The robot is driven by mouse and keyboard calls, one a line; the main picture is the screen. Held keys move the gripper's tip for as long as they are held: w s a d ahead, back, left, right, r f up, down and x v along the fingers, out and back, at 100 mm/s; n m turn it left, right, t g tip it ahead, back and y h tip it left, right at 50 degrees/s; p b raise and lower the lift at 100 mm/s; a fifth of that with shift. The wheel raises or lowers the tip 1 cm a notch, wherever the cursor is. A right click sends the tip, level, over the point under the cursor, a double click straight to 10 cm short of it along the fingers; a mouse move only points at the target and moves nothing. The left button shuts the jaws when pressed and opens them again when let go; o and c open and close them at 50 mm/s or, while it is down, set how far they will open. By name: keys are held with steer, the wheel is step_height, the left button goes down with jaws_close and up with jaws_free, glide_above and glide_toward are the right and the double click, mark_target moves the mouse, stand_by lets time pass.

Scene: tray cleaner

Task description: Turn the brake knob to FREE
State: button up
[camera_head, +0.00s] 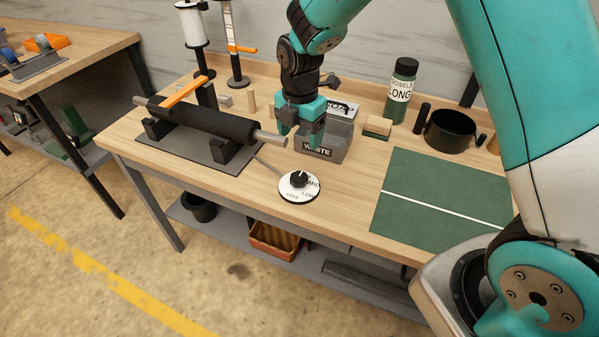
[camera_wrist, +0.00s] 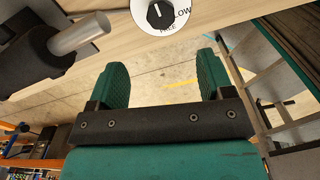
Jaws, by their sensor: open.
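The brake knob (camera_head: 299,179) is a small black knob on a round white dial (camera_head: 297,194) near the table's front edge. MID and LOW show on the dial's right side, and small lettering that looks like FREE is at its lower left. Which label the knob points to is not clear. In the wrist view the knob (camera_wrist: 159,15) is at the top, beyond the fingertips, with LOW to its right. My gripper (camera_head: 301,136) is open and empty, above the table behind the knob and in front of the WASTE bin. It touches nothing that I can see.
A black roller (camera_head: 205,122) on a stand lies left of the dial, its metal shaft end reaching toward my gripper. The grey WASTE bin (camera_head: 322,154) is close behind the dial. A green mat (camera_head: 425,180) lies to the right. Bare wood surrounds the dial's front and right.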

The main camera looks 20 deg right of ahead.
mark_target(300, 176)
step_height(300, 176, down, 13)
steer(key=shift+f+p, duration=0.1)
steer(key=shift+p, duration=0.65)
steer(key=c, duration=0.9)
